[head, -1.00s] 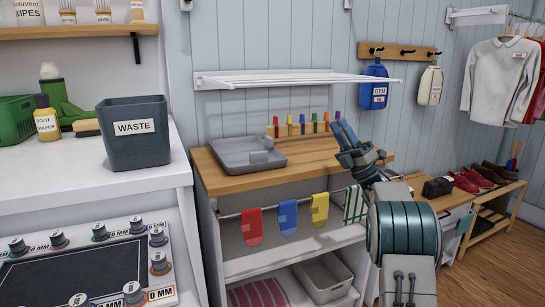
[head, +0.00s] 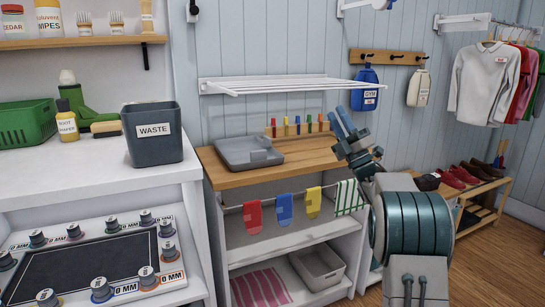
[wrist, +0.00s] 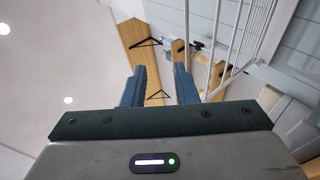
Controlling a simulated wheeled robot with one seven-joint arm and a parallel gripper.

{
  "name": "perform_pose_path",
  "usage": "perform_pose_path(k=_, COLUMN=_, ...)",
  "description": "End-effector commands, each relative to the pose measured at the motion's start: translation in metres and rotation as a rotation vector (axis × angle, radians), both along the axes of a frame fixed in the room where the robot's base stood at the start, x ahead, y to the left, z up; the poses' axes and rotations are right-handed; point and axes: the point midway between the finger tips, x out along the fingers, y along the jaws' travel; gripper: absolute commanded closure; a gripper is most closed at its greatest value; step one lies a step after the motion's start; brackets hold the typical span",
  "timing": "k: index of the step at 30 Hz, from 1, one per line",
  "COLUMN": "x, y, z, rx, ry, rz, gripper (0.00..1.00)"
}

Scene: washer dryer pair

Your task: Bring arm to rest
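My gripper (head: 342,117) is raised in front of the wooden counter in the head view, with its blue fingers pointing up and slightly left. The wrist view shows the two fingers (wrist: 160,66) spread apart with nothing between them, so it is open and empty. My arm is folded below it at the lower right of the head view. Part of the gripper's body and wrist overlaps the counter's right end and the striped cloth (head: 348,197) in the picture. I cannot tell the exact distance between them.
A wall drying rack (head: 285,85) is left of and above the gripper. The wooden counter (head: 240,180) holds a grey tray (head: 248,153). A waste bin (head: 153,133) stands on the white worktop at left. A shoe bench (head: 490,195) is at right. Floor shows at lower right.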

Motion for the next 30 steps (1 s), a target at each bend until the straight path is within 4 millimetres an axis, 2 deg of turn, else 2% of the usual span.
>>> perform_pose_path(k=1, x=0.001, y=-0.002, z=0.016, rx=0.018, ry=0.038, rz=-0.01, gripper=0.73)
perform_pose_path(k=5, x=0.006, y=-0.008, z=0.04, rx=0.076, ry=0.164, rz=-0.034, gripper=0.73)
perform_pose_path(k=10, x=0.007, y=-0.017, z=0.077, rx=0.204, ry=0.408, rz=-0.074, gripper=0.73)
perform_pose_path(k=13, x=0.002, y=-0.022, z=0.092, rx=0.306, ry=0.585, rz=-0.097, gripper=0.73)
perform_pose_path(k=17, x=-0.014, y=-0.028, z=0.098, rx=0.444, ry=0.814, rz=-0.129, gripper=0.73)
perform_pose_path(k=23, x=-0.062, y=-0.027, z=0.093, rx=0.671, ry=1.158, rz=-0.18, gripper=0.73)
perform_pose_path(k=26, x=-0.097, y=-0.024, z=0.084, rx=0.786, ry=1.327, rz=-0.213, gripper=0.73)
perform_pose_path(k=30, x=-0.156, y=-0.014, z=0.071, rx=0.944, ry=1.559, rz=-0.275, gripper=0.73)
